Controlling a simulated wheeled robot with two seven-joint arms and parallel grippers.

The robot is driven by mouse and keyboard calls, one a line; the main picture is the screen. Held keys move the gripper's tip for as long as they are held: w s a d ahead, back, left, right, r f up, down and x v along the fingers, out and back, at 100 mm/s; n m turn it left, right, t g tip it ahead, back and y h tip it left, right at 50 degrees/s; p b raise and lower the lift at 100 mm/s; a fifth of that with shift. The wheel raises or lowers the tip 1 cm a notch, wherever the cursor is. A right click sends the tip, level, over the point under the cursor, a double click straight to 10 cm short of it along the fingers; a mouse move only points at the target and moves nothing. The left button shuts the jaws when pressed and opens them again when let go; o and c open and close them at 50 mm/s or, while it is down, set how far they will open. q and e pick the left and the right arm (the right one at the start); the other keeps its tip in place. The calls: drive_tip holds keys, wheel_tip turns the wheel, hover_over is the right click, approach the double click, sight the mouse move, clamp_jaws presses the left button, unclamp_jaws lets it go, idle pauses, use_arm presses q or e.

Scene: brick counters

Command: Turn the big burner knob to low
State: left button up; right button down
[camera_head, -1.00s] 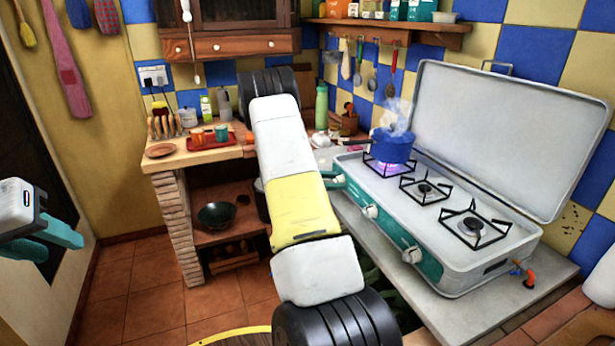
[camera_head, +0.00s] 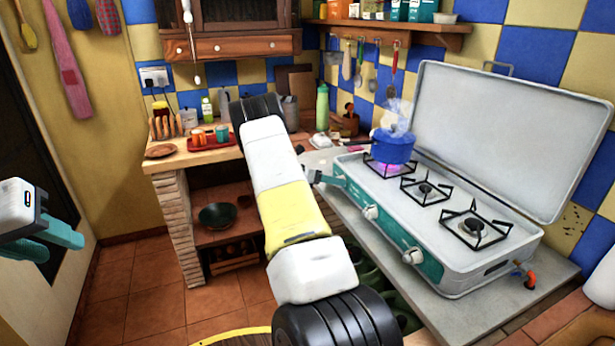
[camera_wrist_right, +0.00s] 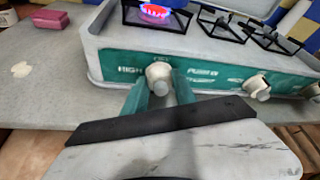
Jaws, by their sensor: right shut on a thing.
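The camping stove (camera_head: 480,255) has a white body and a teal front panel. A white knob (camera_wrist_right: 160,75) sits at the panel's left end, below the lit burner (camera_wrist_right: 155,12), with "HIGH" printed to its left. My right gripper (camera_wrist_right: 158,90) has its teal fingers on either side of this knob and is shut on it; in the head view the gripper (camera_head: 328,179) hides the knob. A blue pot (camera_head: 393,147) steams on that burner, over a pinkish flame. My left gripper (camera_head: 45,240) is open and empty at the far left, away from the stove.
Two more white knobs, the middle knob (camera_head: 371,213) and the right knob (camera_head: 413,256), stand along the panel. The grey counter (camera_head: 440,308) has free room in front of the stove. The raised lid (camera_head: 500,130) stands behind the burners. A pink object (camera_wrist_right: 50,19) lies left of the stove.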

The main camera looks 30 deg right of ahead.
drive_tip(key=shift+n+g, duration=0.3)
drive_tip(key=shift+n, duration=0.1)
drive_tip(key=shift+w, duration=0.1)
idle(0.3)
drive_tip(key=c, duration=1)
unclamp_jaws()
drive_tip(key=v, duration=0.7)
drive_tip(key=shift+a, duration=0.4)
drive_tip(key=shift+r, duration=0.1)
